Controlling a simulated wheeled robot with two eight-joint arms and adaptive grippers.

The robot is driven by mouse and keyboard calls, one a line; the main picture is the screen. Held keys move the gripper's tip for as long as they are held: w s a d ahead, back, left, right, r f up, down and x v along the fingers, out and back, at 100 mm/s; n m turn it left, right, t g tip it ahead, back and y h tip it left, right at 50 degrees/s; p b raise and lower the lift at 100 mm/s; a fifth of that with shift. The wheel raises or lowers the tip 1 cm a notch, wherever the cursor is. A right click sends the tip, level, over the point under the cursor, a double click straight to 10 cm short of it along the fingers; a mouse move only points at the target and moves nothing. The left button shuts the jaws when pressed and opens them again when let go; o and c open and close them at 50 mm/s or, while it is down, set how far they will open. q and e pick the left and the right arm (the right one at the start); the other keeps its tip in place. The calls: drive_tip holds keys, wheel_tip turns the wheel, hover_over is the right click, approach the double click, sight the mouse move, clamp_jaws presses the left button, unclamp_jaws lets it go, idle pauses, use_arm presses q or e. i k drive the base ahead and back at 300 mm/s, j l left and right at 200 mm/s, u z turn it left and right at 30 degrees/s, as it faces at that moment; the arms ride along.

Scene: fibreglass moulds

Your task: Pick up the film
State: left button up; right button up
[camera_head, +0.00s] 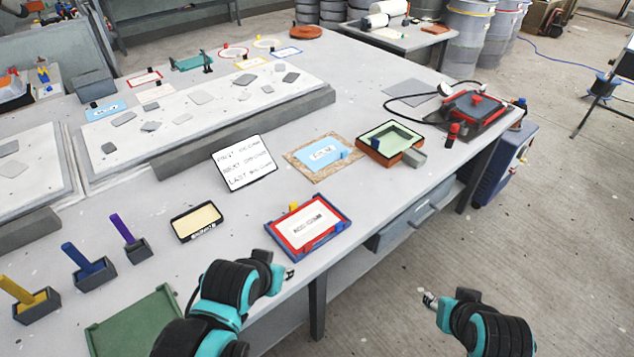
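A light-blue sheet (335,147) with a white label lies on a brown speckled board (297,160) near the middle of the table. It looks like the film, but the label is too small to read surely. My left gripper (289,273) is at the table's front edge, below and left of the sheet and well apart from it. My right gripper (430,300) is over the floor beyond the table's front edge, far from the sheet. Both gripper tips are small, and I cannot tell whether they are open or shut. Nothing shows held in either.
A red-and-blue framed tray (276,233) lies between my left gripper and the sheet. A white lettered card (232,183) stands left of the board, and a green-topped tray (390,133) is to its right. A red-and-black press (474,105) stands at the right end.

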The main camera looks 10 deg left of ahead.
sight(319, 155)
drive_tip(key=i+l, duration=1.4)
drive_tip(key=i, duration=0.25)
